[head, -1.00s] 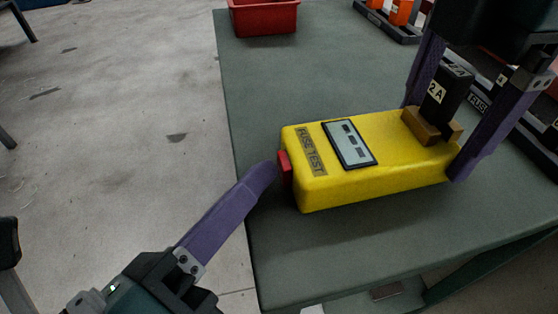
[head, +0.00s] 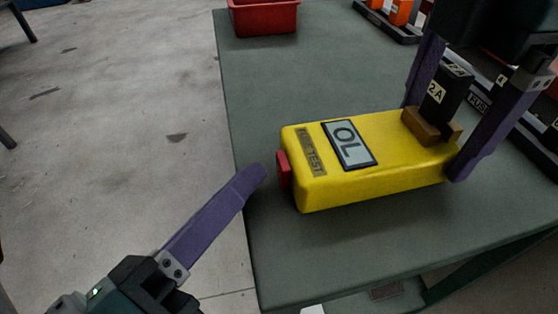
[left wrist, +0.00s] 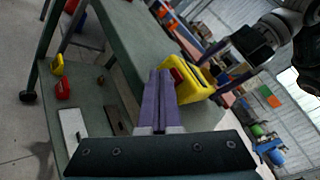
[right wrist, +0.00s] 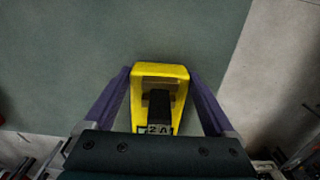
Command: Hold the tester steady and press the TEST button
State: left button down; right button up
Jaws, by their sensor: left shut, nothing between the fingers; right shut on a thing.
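The yellow tester (head: 390,152) lies on the green bench, its label side up. Its display (head: 348,145) reads "OL". The red TEST button (head: 284,168) is on its left end. A black fuse marked 2A (head: 440,90) stands in the brown holder (head: 425,127) at the tester's right end. My right gripper (head: 432,142) is shut on the tester, one finger on each side; it shows in the right wrist view too (right wrist: 160,90). My left gripper (head: 258,172) is shut and empty, its tips a small gap left of the button. The left wrist view shows its closed fingers (left wrist: 158,80) pointing toward the tester (left wrist: 192,82).
A red bin (head: 264,18) stands at the bench's far left corner. Dark racks (head: 388,22) with orange parts stand along the back right. The bench's left edge runs just under my left fingers. The bench top (head: 310,75) between tester and bin is clear.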

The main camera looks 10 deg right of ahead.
pick_arm(q)
jog(key=shift+a, duration=0.2)
jog(key=shift+a, duration=2.5)
pick_arm(e)
jog(key=o, duration=1.4)
jog(key=shift+r, duration=0.1)
notch_tip(320, 180, up, 11)
jog(key=shift+r, duration=0.5)
